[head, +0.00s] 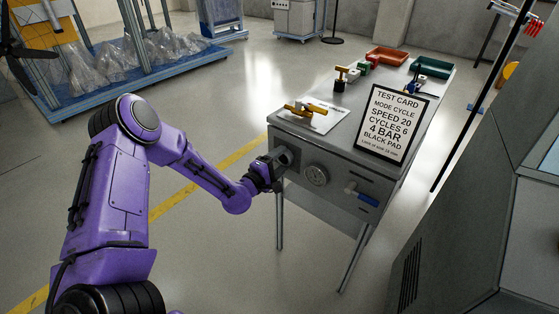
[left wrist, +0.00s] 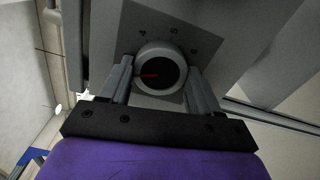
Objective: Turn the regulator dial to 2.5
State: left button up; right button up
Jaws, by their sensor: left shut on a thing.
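The regulator dial (left wrist: 176,66) is a round knob with a pale rim and a black face, on a grey square plate with small number marks. Its red pointer line points to the left in the left wrist view. My left gripper (left wrist: 158,72) is shut on the dial, one finger on each side. In the head view my left gripper (head: 272,171) reaches the left end of the bench's front panel and hides most of the dial. A round pressure gauge (head: 316,175) is right of it; its reading is too small to tell.
A blue-handled lever (head: 366,198) is on the panel's right. On the grey bench (head: 345,118) stand a test card (head: 393,122) reading 4 BAR, a yellow clamp-like part (head: 304,109), and red (head: 386,56) and green trays (head: 432,66). Open floor lies left of the bench.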

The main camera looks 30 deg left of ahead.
pick_arm(q)
jog(key=shift+f, duration=0.1)
dwell(0.3)
jog(key=o, duration=1.1)
jog(key=shift+c, duration=0.2)
jog(key=shift+s, duration=0.1)
jog(key=s+p, duration=0.1)
jog(key=s, duration=0.9)
jog(key=shift+s+a, duration=0.2)
jog(key=shift+a, duration=0.2)
